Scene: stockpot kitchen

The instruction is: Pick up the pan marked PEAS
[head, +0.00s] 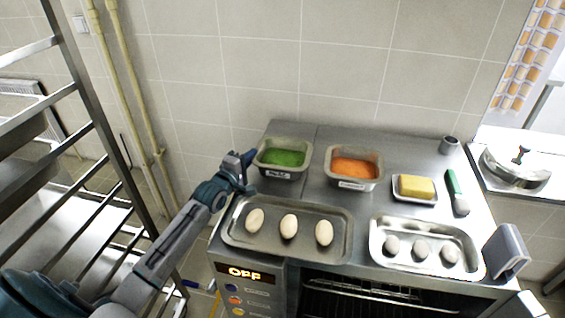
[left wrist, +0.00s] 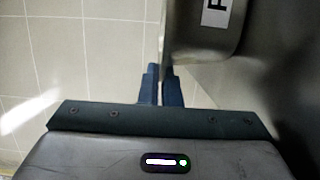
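The pan marked PEAS (head: 296,172) is a grey metal pan with green contents and a white label on its front. It stands at the back left of the steel worktop. My left gripper (head: 250,158) is at its left rim. In the left wrist view the two blue fingers (left wrist: 160,85) are close together, with the pan's thin rim edge running between them. They look shut on the rim. The pan wall (left wrist: 195,38) and part of its label, a letter P, show above them. My right gripper is not in view.
An orange-filled pan (head: 331,178) stands to the right. In front are a tray with three egg-shaped items (head: 235,236) and a second tray (head: 377,250). A yellow block (head: 417,186) and a green-handled tool (head: 454,188) lie at the right. A rack (head: 83,88) stands left.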

